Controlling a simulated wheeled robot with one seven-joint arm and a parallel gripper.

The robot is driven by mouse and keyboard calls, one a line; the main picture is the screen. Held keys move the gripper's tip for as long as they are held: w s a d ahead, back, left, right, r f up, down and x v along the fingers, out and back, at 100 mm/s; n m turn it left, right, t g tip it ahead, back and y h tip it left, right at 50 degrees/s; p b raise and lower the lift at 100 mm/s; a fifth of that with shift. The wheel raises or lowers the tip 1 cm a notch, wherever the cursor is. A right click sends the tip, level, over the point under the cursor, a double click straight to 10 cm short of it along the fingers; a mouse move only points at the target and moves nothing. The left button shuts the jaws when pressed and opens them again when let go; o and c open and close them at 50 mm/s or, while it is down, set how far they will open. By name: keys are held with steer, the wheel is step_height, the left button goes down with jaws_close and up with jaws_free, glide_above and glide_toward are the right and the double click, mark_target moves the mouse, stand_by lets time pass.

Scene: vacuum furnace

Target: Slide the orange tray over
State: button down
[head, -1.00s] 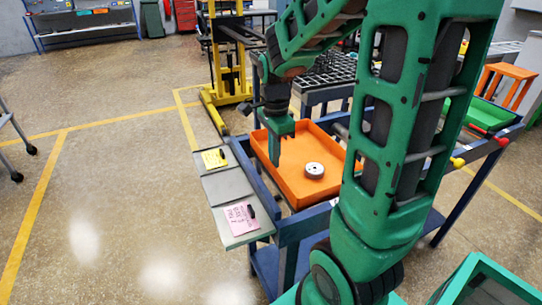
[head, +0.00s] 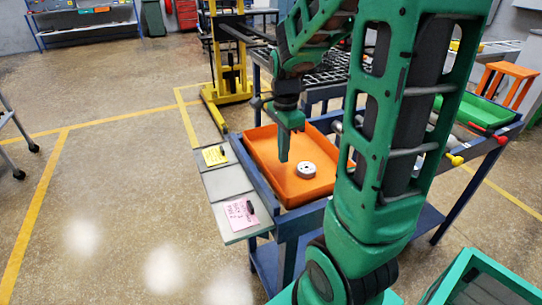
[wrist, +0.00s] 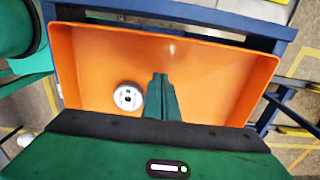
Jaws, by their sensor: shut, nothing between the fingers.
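The orange tray (head: 258,158) sits on the blue cart, near its left side. It also fills the middle of the wrist view (wrist: 215,60). A round white-and-grey disc part (head: 306,170) lies inside the tray; in the wrist view the disc (wrist: 128,97) is left of my fingers. My green gripper (head: 284,158) points down over the tray's inside, left of the disc in the head view. It is shut and empty, also in the wrist view (wrist: 160,78). I cannot tell whether the fingertips touch the tray floor. My arm hides the tray's right end in the head view.
Grey side shelves with a yellow note (head: 214,156) and a pink note (head: 240,214) stick out left of the blue cart (head: 300,222). A green tray (head: 478,112) lies at the cart's right end. A yellow lifter (head: 228,85) stands behind.

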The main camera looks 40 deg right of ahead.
step_height(320, 180, up, 10)
steer(key=shift+w+a+f, duration=0.15)
steer(key=shift+w, duration=0.05)
